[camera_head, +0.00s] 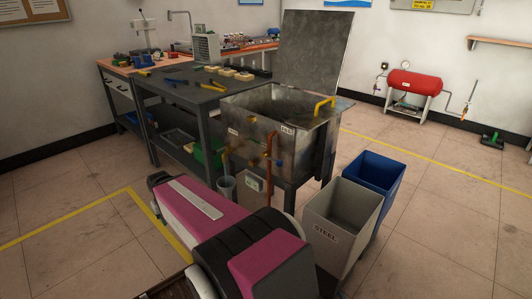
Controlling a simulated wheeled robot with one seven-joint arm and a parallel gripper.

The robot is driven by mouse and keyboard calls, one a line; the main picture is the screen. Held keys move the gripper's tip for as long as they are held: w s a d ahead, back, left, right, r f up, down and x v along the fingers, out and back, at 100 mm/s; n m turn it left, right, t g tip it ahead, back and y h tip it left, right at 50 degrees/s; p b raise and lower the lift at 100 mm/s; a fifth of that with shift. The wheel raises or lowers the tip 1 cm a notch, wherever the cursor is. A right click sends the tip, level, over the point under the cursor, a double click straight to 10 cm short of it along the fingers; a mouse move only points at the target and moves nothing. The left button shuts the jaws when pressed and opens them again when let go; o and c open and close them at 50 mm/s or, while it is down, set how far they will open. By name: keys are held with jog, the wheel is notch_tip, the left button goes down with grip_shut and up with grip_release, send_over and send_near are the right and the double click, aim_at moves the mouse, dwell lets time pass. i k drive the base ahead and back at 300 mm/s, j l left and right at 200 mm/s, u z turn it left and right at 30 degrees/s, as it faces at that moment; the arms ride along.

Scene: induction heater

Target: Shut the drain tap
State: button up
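A grey metal tank (300,148) stands at the front right end of the dark workbench. A small grey cup (227,188) is below the left tap. My magenta and black arm crosses the lower middle of the view. My gripper is not in view.
A grey bin marked STEEL (338,225) and a blue bin (374,180) stand right of the tank. A yellow handle (325,105) rises from the tank's rim. The workbench (190,88) holds tools and blocks.

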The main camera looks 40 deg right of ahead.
aim_at(214, 152)
jog(key=k+l+z, duration=0.15)
jog(key=k+z, duration=0.25)
jog(key=k, duration=0.25)
jog(key=i+j+z, duration=0.1)
jog(key=j+z, duration=0.55)
jog(key=z, duration=0.25)
jog(key=j+z, duration=0.45)
jog(key=l, duration=0.1)
